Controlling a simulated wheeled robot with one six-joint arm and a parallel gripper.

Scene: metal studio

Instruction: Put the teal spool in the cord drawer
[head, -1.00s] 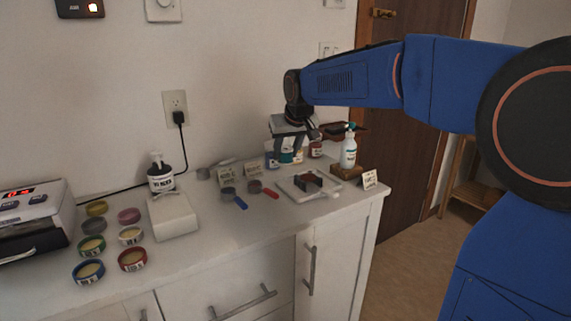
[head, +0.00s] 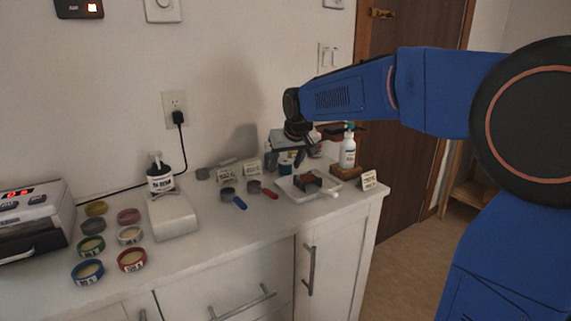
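My gripper (head: 299,158) hangs low over the far right part of the white counter, just beyond a white tray. Its fingers are small and dark there, so I cannot tell whether they are open or shut, or hold anything. A teal-coloured item (head: 286,167) shows partly behind the gripper. It may be the teal spool, but its shape is mostly hidden. The cabinet front has a wide drawer (head: 200,290) with a metal bar handle, and it looks closed. I cannot read any label marking it as the cord drawer.
The white tray (head: 284,192) holds a dark red-black object. A spray bottle (head: 348,152) stands on a wooden block to its right. Scoops with blue and red handles lie left of the tray. Several round coloured containers (head: 92,246) sit at far left. A pump bottle (head: 160,178) stands behind a white box.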

